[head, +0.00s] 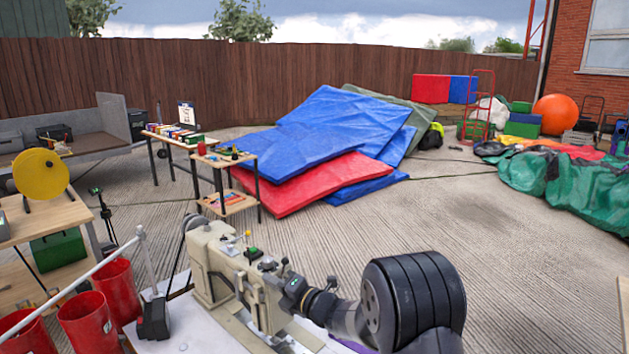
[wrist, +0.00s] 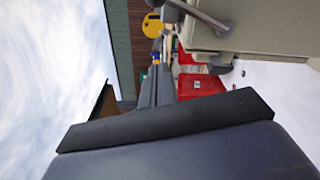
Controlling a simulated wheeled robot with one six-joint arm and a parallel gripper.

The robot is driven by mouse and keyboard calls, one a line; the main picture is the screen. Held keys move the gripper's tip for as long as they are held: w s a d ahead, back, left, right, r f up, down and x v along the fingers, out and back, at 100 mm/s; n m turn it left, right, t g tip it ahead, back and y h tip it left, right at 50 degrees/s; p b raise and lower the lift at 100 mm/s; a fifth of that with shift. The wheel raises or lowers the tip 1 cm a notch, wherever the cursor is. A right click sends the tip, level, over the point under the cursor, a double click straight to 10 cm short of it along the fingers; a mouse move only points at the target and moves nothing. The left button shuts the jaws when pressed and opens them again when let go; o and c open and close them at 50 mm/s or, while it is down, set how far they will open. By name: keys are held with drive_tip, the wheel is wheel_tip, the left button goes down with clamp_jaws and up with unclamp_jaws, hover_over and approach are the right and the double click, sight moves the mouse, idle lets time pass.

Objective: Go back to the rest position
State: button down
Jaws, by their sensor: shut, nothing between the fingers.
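My gripper (head: 291,291) is in the lower middle of the head view, at the end of my dark arm, over the near side of a beige machine. The wrist view shows its grey fingers (wrist: 160,76) together, with nothing between them. The beige machine (head: 214,262) stands on a white-topped table (head: 180,325). Part of it also shows at the upper right of the wrist view (wrist: 262,22). I cannot tell how much space lies between the gripper and the machine. My arm hides part of the table.
Red buckets (head: 88,322) stand left of the table. A wooden bench (head: 40,218) with a yellow disc (head: 41,173) is farther left. Small tables (head: 228,160) and stacked blue and red mats (head: 330,135) lie beyond. The concrete floor (head: 480,225) at right is clear.

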drive_tip(key=shift+s+a+f+n+h+p, duration=0.15)
drive_tip(key=shift+s+a+f+n+p, duration=0.3)
drive_tip(key=shift+f+n, duration=0.6)
drive_tip(key=shift+s+a+f+n+h+p, duration=0.1)
drive_tip(key=shift+s+a+f+n+p, duration=0.3)
drive_tip(key=shift+n, duration=1.15)
drive_tip(key=shift+s+a+f+n+h+p, duration=0.2)
drive_tip(key=shift+s+f+n+p, duration=0.2)
drive_tip(key=shift+f+n+p, duration=0.65)
drive_tip(key=shift+r+n+b, duration=0.15)
drive_tip(key=shift+n+b, duration=0.1)
drive_tip(key=shift+b, duration=0.2)
